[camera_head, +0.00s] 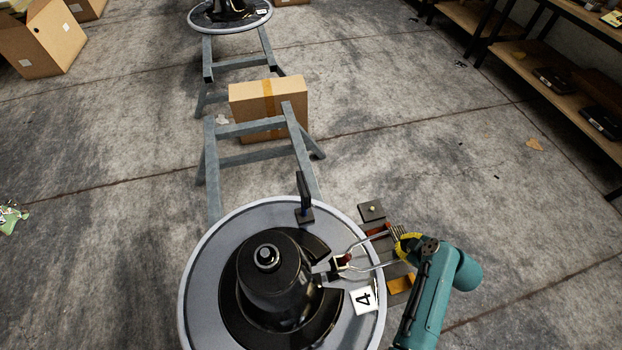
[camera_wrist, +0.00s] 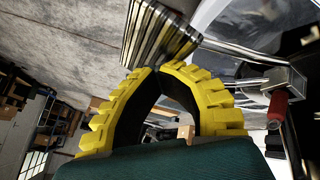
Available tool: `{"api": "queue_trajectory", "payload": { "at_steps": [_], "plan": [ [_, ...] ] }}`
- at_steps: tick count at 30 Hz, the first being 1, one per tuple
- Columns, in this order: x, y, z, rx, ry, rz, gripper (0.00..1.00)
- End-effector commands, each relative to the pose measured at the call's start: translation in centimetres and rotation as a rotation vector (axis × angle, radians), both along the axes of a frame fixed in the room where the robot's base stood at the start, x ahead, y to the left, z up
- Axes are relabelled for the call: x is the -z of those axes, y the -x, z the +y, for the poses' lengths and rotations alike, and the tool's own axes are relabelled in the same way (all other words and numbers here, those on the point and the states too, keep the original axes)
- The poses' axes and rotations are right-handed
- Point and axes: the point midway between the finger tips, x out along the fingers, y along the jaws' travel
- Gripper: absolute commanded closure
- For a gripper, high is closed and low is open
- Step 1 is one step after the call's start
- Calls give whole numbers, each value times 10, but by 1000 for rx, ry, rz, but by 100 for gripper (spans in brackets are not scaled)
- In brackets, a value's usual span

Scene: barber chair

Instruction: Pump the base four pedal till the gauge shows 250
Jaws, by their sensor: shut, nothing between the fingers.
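Base four is a round grey-rimmed disc (camera_head: 215,250) with a black centre column and a white label "4" (camera_head: 363,299) in the head view. A bent metal bar pedal (camera_head: 370,266) reaches out from its right side. The pedal's ribbed end pad (camera_head: 397,231) shows close up as a striped block in the wrist view (camera_wrist: 158,36). My gripper (camera_head: 408,243) is shut and empty, right at the pad; its yellow fingertips meet just below the pad in the wrist view (camera_wrist: 157,70). I cannot tell whether they touch it. A dark upright piece (camera_head: 304,190) stands on the disc's rim; no gauge reading is legible.
A small red part (camera_head: 345,259) sits by the pedal's inner end. Dark blocks (camera_head: 372,211) lie under and beside the pedal. A grey metal frame (camera_head: 250,128), a cardboard box (camera_head: 268,103) and another base (camera_head: 229,22) stand behind. Concrete floor to the right is mostly clear.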

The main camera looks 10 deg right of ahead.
Motion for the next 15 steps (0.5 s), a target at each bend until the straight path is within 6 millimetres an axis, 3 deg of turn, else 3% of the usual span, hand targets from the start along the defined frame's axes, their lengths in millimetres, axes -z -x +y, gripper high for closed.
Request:
{"api": "queue_trajectory", "payload": {
  "at_steps": [1,6,15],
  "plan": [
    [-15,2,6,-4,-10,8,100],
    [-46,2,9,-4,-7,4,100],
    [-95,2,14,-1,-2,2,100]
  ]
}}
